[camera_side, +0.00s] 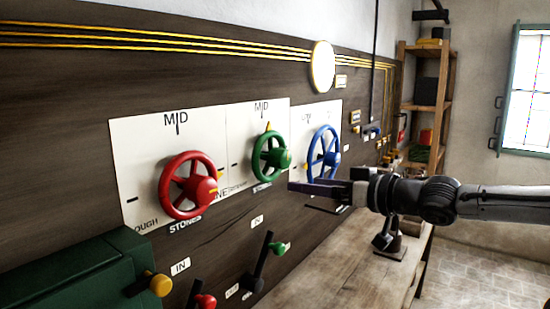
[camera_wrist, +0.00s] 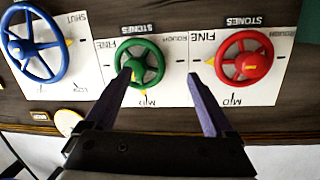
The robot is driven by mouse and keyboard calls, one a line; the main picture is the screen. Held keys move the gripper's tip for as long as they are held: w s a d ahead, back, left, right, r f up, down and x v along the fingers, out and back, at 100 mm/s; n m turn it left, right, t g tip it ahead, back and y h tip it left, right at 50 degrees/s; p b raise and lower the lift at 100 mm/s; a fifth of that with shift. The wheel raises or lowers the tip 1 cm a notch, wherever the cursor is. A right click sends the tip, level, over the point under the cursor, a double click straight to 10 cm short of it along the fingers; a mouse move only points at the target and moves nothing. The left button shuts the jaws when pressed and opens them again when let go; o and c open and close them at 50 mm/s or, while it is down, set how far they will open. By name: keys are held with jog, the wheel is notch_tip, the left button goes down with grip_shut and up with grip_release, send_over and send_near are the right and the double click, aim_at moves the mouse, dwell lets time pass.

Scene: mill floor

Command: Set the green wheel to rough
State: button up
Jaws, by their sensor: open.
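The green wheel (camera_side: 271,152) is mounted on a white dial plate on the dark wall panel, between the red and blue wheels. Its yellow pointer is at MID, at the top in the side view. In the wrist view, which is upside down, the green wheel (camera_wrist: 153,62) has its pointer toward MID, with ROUGH marked on the plate's right and FINE on its left. My gripper (camera_side: 315,188) is open and empty, to the right of the green wheel in the side view. In the wrist view my gripper (camera_wrist: 160,75) has its left fingertip overlapping the green wheel; contact cannot be told.
The red wheel (camera_side: 170,187), on a similar STONES plate, and the blue wheel (camera_side: 313,152) flank the green one. Below are a green-knobbed lever (camera_side: 280,247), a red knob (camera_side: 205,301) and a yellow knob (camera_side: 160,285). A wooden bench (camera_side: 330,265) runs below the panel.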

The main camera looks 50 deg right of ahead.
notch_tip(320, 180, up, 4)
jog(key=w+n+t+y, duration=0.1)
jog(key=w+t+y, duration=0.1)
send_near(275, 157)
jog(key=shift+h, duration=0.3)
jog(key=w, duration=0.4)
jog(key=w+d, duration=0.1)
jog(key=w, duration=0.2)
jog(key=w+d, duration=0.1)
jog(key=w, duration=0.3)
jog(key=shift+w+d+f, duration=0.1)
jog(key=shift+w+f, duration=0.1)
jog(key=shift+w, duration=0.15)
jog(key=c, duration=1.4)
jog(key=shift+o, duration=0.2)
